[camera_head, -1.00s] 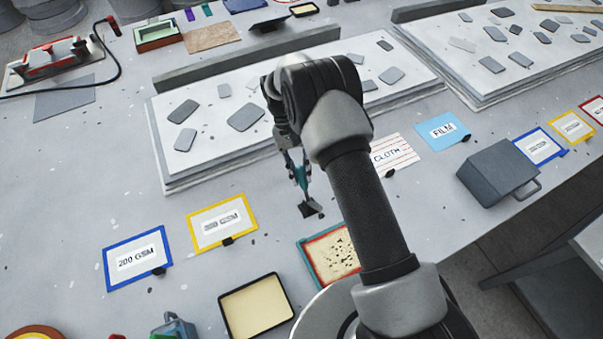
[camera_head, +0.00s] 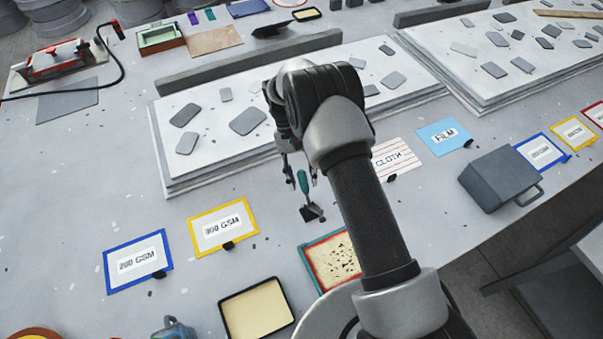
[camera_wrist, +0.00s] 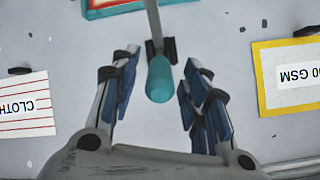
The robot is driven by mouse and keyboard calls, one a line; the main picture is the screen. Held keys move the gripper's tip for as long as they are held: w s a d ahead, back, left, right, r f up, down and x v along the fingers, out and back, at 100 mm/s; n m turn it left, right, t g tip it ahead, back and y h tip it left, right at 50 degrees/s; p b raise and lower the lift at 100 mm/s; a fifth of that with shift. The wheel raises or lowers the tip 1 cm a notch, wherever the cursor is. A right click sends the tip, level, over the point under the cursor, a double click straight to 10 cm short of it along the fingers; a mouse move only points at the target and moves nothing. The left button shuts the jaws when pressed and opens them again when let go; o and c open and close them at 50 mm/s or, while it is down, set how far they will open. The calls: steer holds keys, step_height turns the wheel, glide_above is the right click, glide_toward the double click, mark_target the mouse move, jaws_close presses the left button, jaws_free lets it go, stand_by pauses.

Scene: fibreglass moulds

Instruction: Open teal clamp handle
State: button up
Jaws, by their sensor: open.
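The teal clamp handle (camera_head: 303,181) stands up from a small dark clamp base (camera_head: 313,213) on the grey table. In the wrist view the handle (camera_wrist: 160,80) shows end-on, with a grey shank running up behind it to the dark base. My gripper (camera_head: 300,170) is open above the handle. In the wrist view its two blue-padded fingers (camera_wrist: 160,68) stand apart on either side of the handle, with visible gaps on both sides. Nothing is held.
Yellow-framed (camera_head: 223,223) and blue-framed (camera_head: 138,262) GSM cards lie left. The CLOTH card (camera_head: 396,160) lies right. A white mould board (camera_head: 215,150) with grey pads is behind. A grey box (camera_head: 497,180) stands farther right.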

steer(key=v, duration=1.2)
steer(key=shift+d, duration=0.15)
steer(key=shift+c, duration=1.3)
steer(key=m+y, duration=0.1)
steer(key=d+m+y+p, duration=0.1)
steer(key=m, duration=0.1)
steer(key=shift+s+r, duration=0.15)
steer(key=shift+s, duration=0.05)
steer(key=shift+c, duration=1.3)
steer(key=s+d+m+t+y, duration=0.1)
steer(key=m, duration=0.3)
steer(key=s+d+r+m+t+y+p, duration=0.1)
steer(key=m, duration=0.3)
steer(key=s+d+m+y+p, duration=0.1)
steer(key=m+y, duration=0.1)
steer(key=m, duration=0.1)
steer(key=shift+s+d+r+m+t, duration=0.2)
steer(key=shift+s+d+m+t, duration=0.15)
steer(key=shift+m+t, duration=0.05)
jaws_close()
steer(key=s+d+r+m+t+p, duration=0.15)
steer(key=s+d+m+t, duration=0.25)
steer(key=s+d+m, duration=0.65)
steer(key=m+b, duration=0.3)
steer(key=b, duration=0.1)
glide_above(309, 192)
steer(key=d, duration=0.2)
steer(key=shift+n, duration=0.25)
steer(key=shift+s+a+f, duration=0.1)
steer(key=shift+f, duration=5.75)
